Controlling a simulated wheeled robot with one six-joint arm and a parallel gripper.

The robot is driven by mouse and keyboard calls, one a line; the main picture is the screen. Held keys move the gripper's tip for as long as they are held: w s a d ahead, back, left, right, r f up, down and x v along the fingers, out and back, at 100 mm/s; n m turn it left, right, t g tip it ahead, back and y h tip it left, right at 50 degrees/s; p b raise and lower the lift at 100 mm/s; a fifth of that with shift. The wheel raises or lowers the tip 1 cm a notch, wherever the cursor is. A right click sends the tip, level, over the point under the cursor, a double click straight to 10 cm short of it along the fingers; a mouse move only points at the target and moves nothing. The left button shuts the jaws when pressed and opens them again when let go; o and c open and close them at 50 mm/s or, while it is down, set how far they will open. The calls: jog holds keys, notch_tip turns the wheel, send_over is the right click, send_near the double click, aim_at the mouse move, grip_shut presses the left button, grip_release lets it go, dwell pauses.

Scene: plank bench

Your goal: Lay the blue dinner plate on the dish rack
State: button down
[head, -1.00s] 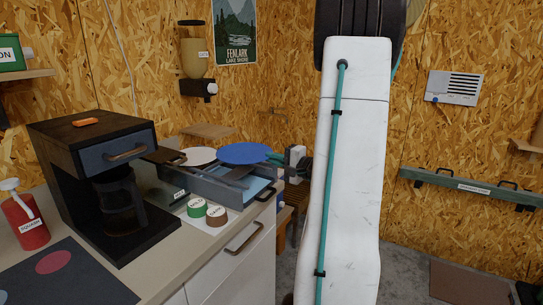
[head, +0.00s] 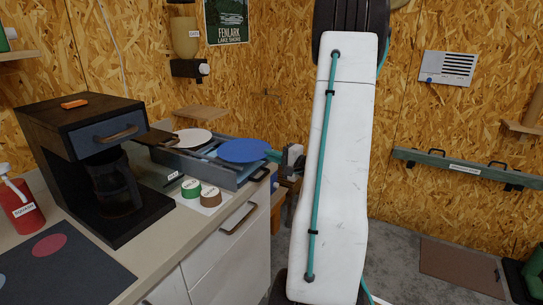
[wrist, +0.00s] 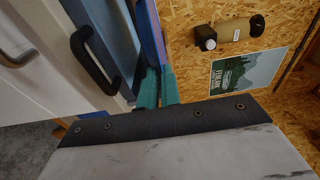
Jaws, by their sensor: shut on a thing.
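The blue dinner plate (head: 243,150) lies about level at the right end of the dish rack, over or on it; I cannot tell whether it touches. My gripper (head: 271,155) is shut on the plate's right edge. In the wrist view the teal fingertips (wrist: 159,88) close on the plate (wrist: 150,35), seen nearly edge-on as a thin blue strip. The dish rack (head: 222,177) is a grey-blue tray on the counter. The plate hides part of its inside. The rack's wall and black handle (wrist: 95,62) show beside the fingers in the wrist view.
A white plate (head: 192,138) is at the rack's left part. A coffee machine (head: 90,150) stands left of the rack. Green (head: 191,188) and brown (head: 210,196) round pieces lie in front. A wall dispenser (head: 186,40) hangs behind. My arm blocks the middle of the head view.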

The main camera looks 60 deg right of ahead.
jog(key=shift+f, duration=0.45)
jog(key=c, duration=1.5)
grip_release()
jog(key=s, duration=0.7)
jog(key=shift+s+a, duration=0.15)
jog(key=shift+s, duration=0.2)
